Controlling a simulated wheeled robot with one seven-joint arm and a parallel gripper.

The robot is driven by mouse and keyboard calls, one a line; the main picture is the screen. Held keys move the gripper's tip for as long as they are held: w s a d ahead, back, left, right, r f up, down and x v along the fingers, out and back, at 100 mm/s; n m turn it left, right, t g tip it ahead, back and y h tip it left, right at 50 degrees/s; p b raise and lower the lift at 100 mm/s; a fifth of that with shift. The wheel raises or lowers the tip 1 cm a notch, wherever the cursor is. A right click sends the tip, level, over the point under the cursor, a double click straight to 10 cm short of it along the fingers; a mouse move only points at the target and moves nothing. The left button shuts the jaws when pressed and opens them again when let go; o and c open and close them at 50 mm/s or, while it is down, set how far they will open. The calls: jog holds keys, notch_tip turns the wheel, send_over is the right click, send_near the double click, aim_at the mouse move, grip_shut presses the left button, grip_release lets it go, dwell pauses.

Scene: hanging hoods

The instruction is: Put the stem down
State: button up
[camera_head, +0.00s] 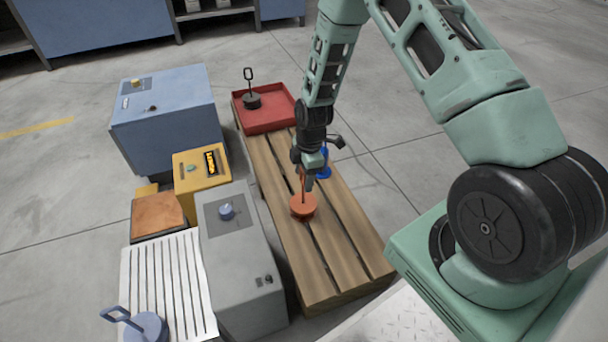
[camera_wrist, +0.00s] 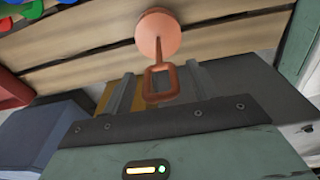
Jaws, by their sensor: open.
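An orange stem, with a round disc base (camera_head: 303,206) and a thin rod, stands on the slatted wooden bench (camera_head: 330,240). In the wrist view its orange disc (camera_wrist: 158,34) rests against the planks, and its loop handle (camera_wrist: 160,84) lies between my two fingers. My gripper (camera_head: 306,181) points down right above the disc. In the wrist view the gripper (camera_wrist: 159,88) is open, with a finger on each side of the loop and a gap visible around it. The upper part of the stem is mostly hidden by my gripper in the head view.
A blue stem (camera_head: 324,168) stands just right of my gripper. A red tray (camera_head: 264,125) with a black stem (camera_head: 251,101) is at the bench's far end. Grey (camera_head: 240,270), yellow (camera_head: 190,178) and blue (camera_head: 165,120) boxes line the left. The bench's near end is clear.

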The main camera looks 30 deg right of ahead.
notch_tip(320, 180, up, 12)
jog(key=d+f+p, duration=0.1)
jog(key=p, duration=0.5)
jog(key=s+a+r+m, duration=0.2)
jog(key=s+a+r, duration=0.1)
jog(key=a+r, duration=0.55)
jog(key=s+a+r+m, duration=0.3)
jog(key=s+a+r, duration=0.85)
jog(key=s, duration=0.25)
jog(key=s+r+m, duration=0.3)
jog(key=s+r, duration=0.1)
jog(key=s, duration=0.6)
jog(key=shift+s+r+h, duration=0.2)
jog(key=shift+s+h, duration=0.2)
jog(key=shift+a+r, duration=0.1)
notch_tip(320, 180, up, 36)
jog(key=p, duration=3.6)
jog(key=shift+r, duration=0.2)
